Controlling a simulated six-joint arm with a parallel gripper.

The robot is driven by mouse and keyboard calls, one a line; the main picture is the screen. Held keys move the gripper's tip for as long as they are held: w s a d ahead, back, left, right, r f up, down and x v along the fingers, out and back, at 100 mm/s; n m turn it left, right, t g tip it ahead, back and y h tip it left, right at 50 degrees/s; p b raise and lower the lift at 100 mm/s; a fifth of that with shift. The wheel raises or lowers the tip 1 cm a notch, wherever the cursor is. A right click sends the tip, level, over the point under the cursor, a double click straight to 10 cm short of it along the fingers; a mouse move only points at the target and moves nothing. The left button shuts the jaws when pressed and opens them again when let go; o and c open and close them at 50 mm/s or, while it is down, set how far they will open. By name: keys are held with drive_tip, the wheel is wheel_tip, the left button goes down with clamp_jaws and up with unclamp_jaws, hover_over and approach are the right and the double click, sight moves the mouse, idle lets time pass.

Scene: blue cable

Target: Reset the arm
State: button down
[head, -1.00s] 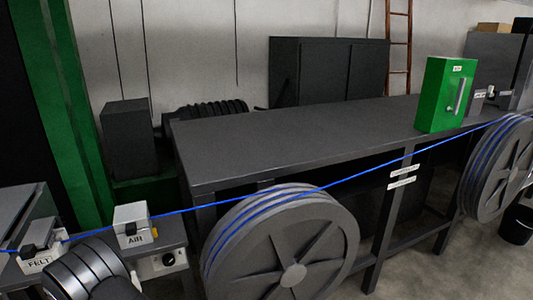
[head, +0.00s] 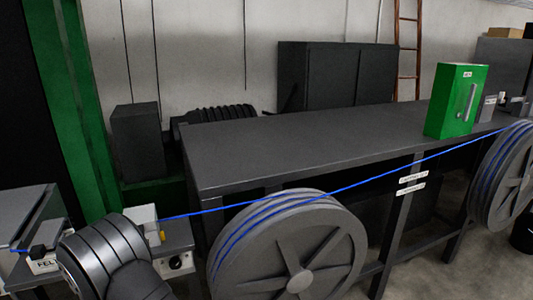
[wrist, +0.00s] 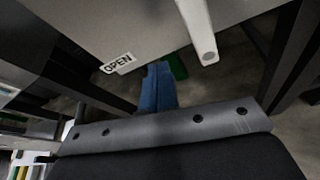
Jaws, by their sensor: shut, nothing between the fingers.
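My gripper (wrist: 158,68) shows in the wrist view as two blue fingers side by side, shut with nothing between them. They point away from the dark bolted bar at the bottom of that view. In the head view my dark ribbed arm stands at the lower left, and my gripper cannot be made out there. The blue cable (head: 385,169) runs from the left, passes behind my arm, and goes over the near spoked wheel (head: 335,235) to the far wheel (head: 507,175).
A small box (head: 143,217) is partly hidden behind my arm. A box labelled FELT (head: 42,266) sits left of my arm. A grey bench (head: 300,140) carries a green box (head: 455,100). In the wrist view a grey panel with an OPEN label (wrist: 118,63) and a pale handle (wrist: 200,30) are close.

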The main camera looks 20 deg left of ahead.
drive_tip(key=w+d+v, duration=0.1)
drive_tip(key=w+v, duration=0.1)
drive_tip(key=v, duration=0.7)
drive_tip(key=w+a, duration=0.3)
drive_tip(key=a, duration=0.4)
wheel_tip(320, 180, down, 10)
drive_tip(key=w+a+n, duration=0.1)
drive_tip(key=a, duration=0.1)
drive_tip(key=v, duration=0.9)
drive_tip(key=s+d+f+m+g+h, duration=0.25)
drive_tip(key=d+f+m+h, duration=0.25)
drive_tip(key=d+f+h, duration=0.35)
drive_tip(key=s+d+f+m+g, duration=0.3)
drive_tip(key=s, duration=0.3)
drive_tip(key=s+d+f+m+g+h, duration=0.1)
drive_tip(key=s+d+f+m+g, duration=0.2)
drive_tip(key=s, duration=0.3)
drive_tip(key=shift+s+f+m, duration=0.35)
drive_tip(key=shift+f+m, duration=0.15)
drive_tip(key=shift+f, duration=0.2)
drive_tip(key=shift+d, duration=0.1)
